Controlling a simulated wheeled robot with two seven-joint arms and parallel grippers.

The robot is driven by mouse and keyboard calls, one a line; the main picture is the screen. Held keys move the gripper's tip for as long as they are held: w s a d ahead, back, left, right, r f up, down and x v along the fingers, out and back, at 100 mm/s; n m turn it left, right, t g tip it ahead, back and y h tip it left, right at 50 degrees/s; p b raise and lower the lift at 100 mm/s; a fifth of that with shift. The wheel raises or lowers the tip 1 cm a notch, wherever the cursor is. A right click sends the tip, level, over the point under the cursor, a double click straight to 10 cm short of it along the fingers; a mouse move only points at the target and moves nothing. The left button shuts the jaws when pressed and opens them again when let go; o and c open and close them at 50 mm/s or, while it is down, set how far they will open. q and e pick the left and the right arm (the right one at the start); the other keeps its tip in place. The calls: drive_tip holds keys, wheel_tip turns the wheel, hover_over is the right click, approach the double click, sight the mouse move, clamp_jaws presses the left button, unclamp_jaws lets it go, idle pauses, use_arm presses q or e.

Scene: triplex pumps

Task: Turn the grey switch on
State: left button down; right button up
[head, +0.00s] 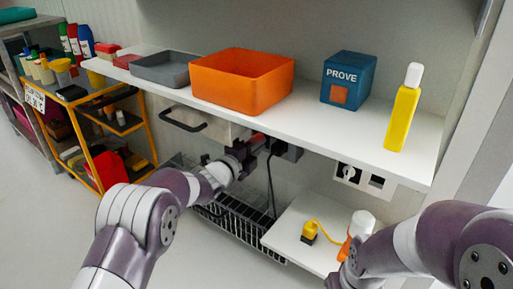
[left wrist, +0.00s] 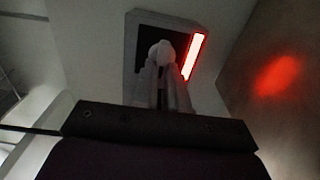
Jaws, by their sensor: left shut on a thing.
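The grey switch is a dark square plate on a light housing (left wrist: 147,32) with a pale rounded knob (left wrist: 161,52), seen in the left wrist view. A lit red strip (left wrist: 193,57) runs along its right side. My left gripper (left wrist: 165,85) has its fingers together around the knob, covering its lower part. In the head view my left gripper (head: 257,142) reaches under the shelf to the wall, where it hides most of the switch. My right arm comes in at the lower right; its gripper is barely visible near the bottom edge.
Above the left gripper, a white shelf (head: 330,128) carries a grey tray (head: 160,72), an orange bin (head: 243,82), a blue box (head: 348,82) and a yellow bottle (head: 402,118). A wire rack (head: 238,232) and a small white ledge (head: 285,238) lie below.

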idle(0.3)
use_arm(q)
drive_tip(key=c, duration=1.2)
unclamp_jaws()
drive_tip(key=shift+o, duration=0.2)
drive_tip(key=p+v, duration=0.6)
drive_tip(key=v, duration=0.6)
drive_tip(key=shift+s+a, duration=0.2)
drive_tip(key=shift+s, duration=0.1)
drive_tip(key=shift+f, duration=0.1)
